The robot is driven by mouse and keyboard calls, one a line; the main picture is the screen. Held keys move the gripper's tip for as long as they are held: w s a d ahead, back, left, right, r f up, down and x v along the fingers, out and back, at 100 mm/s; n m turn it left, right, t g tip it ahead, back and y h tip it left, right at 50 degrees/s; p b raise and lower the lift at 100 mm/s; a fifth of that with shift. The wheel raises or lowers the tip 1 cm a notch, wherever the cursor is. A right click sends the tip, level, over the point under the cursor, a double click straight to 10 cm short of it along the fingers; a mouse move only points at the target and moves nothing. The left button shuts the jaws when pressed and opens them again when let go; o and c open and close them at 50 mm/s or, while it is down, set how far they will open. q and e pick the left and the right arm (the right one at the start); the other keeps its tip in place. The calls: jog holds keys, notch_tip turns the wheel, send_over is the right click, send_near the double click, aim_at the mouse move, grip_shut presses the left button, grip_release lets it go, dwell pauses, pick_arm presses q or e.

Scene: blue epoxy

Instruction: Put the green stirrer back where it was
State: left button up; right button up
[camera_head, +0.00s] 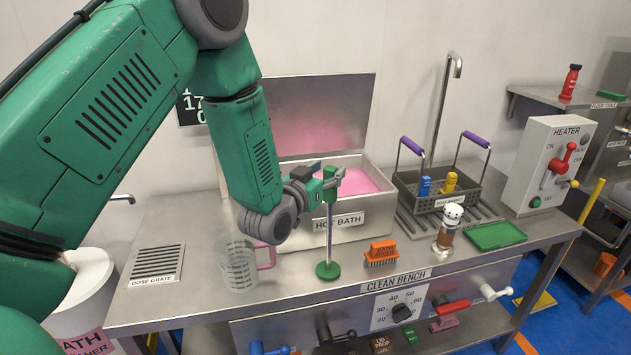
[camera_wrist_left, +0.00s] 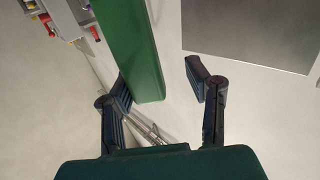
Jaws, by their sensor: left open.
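The green stirrer (camera_head: 328,270) stands upright on the steel bench in front of the hot bath (camera_head: 342,235), its round green base down and its thin rod rising to a green top. My left gripper (camera_head: 325,180) is at that top, open. In the left wrist view, a broad green piece (camera_wrist_left: 130,45), apparently the stirrer's top, reaches between the spread fingers of my left gripper (camera_wrist_left: 160,85), nearer the left finger. I cannot tell whether it touches that finger. The hot bath is open, with pink liquid inside. My right gripper is not in view.
A clear beaker with a pink handle (camera_head: 238,265) stands left of the stirrer, close by. An orange brush (camera_head: 381,252) lies to its right. The dose grate (camera_head: 155,264) is at the left. A wire basket (camera_head: 440,202), a small bottle (camera_head: 447,232) and a green tray (camera_head: 495,236) stand farther right.

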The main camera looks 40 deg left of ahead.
pick_arm(q)
jog(key=s+d+b, duration=0.2)
jog(key=s, duration=0.9)
jog(key=s+d+f+g, duration=0.2)
jog(key=s+f+g, duration=0.15)
jog(key=f, duration=0.35)
jog(key=s+d+f+m+g+h, duration=0.1)
jog(key=s+f+g, duration=0.25)
jog(key=f, duration=0.45)
jog(key=s+d+f+g, duration=0.2)
jog(key=s+f, duration=0.2)
jog(key=f, duration=0.3)
jog(key=s+d+f+g, duration=0.1)
jog(key=s+f+g, duration=0.3)
jog(key=s, duration=0.4)
jog(key=s+d+f+g, duration=0.1)
jog(key=s+f+g, duration=0.3)
jog(key=s, duration=0.5)
notch_tip(320, 180, down, 3)
jog(key=shift+s+d+r, duration=0.15)
jog(key=shift+s+d, duration=0.1)
jog(key=shift+d, duration=0.1)
